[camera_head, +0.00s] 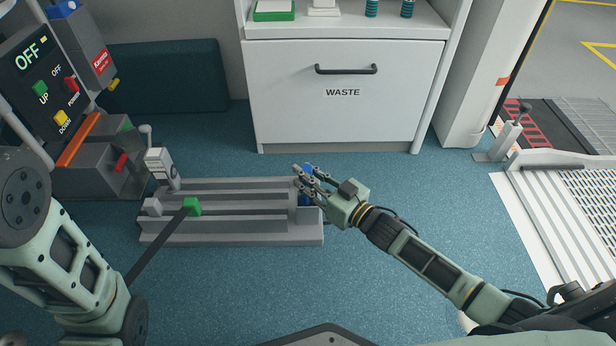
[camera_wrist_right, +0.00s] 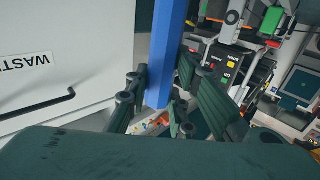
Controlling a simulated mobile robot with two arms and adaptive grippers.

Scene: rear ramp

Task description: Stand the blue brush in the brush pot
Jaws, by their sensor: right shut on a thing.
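My right gripper (camera_head: 306,181) is over the right end of the grey slotted metal unit on the floor. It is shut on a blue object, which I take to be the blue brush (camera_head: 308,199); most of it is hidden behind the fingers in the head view. In the right wrist view, a straight blue bar (camera_wrist_right: 171,50) runs between the finger pads (camera_wrist_right: 158,98). I cannot make out the brush's bristles. I cannot pick out the brush pot in either view. My left arm shows at the left of the head view, but its gripper does not.
A control panel (camera_head: 50,90) is at the left, and a white ramp (camera_head: 545,215) at the right. Blue floor in front is clear.

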